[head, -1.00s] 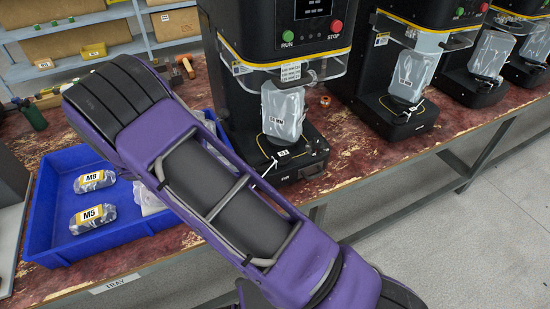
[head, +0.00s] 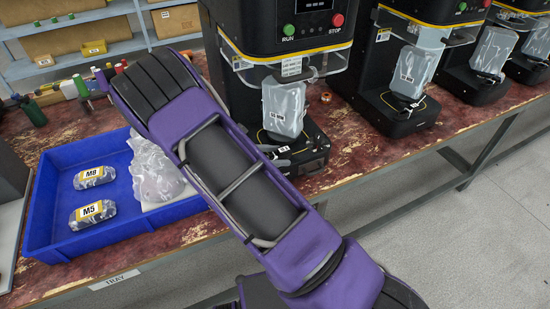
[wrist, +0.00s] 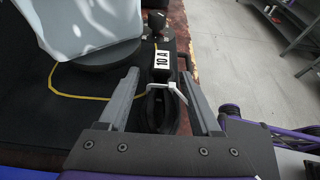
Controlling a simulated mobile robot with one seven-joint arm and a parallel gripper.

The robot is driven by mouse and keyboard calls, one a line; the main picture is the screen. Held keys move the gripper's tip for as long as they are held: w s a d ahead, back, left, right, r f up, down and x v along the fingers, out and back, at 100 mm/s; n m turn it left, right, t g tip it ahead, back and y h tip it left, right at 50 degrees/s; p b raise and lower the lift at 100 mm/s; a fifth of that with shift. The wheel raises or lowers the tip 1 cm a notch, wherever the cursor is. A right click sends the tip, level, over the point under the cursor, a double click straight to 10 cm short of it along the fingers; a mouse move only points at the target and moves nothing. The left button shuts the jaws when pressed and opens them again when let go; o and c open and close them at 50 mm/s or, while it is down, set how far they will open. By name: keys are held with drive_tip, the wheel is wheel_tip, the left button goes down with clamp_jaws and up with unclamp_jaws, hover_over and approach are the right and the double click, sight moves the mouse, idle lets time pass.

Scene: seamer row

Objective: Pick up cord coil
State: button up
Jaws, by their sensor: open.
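The cord coil (wrist: 155,104) is black, with a white tag (wrist: 161,60) reading "10 A". In the wrist view it lies on the black base of the seamer. My gripper (wrist: 158,74) is open, with one grey finger on each side of the coil. The fingers do not appear to press on it. In the head view my purple arm reaches to the base of the nearest seamer (head: 275,30), and the coil is hard to make out there.
A pale wrapped item (head: 284,107) stands on the seamer base, close to my fingers at the upper left of the wrist view. A blue tray (head: 50,225) holds M8 (head: 94,177) and M5 (head: 92,214) packs and a clear bag (head: 158,172). More seamers stand to the right.

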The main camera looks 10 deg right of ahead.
drive_tip(key=shift+d+f, duration=0.1)
drive_tip(key=shift+d, duration=0.1)
clamp_jaws()
idle(0.4)
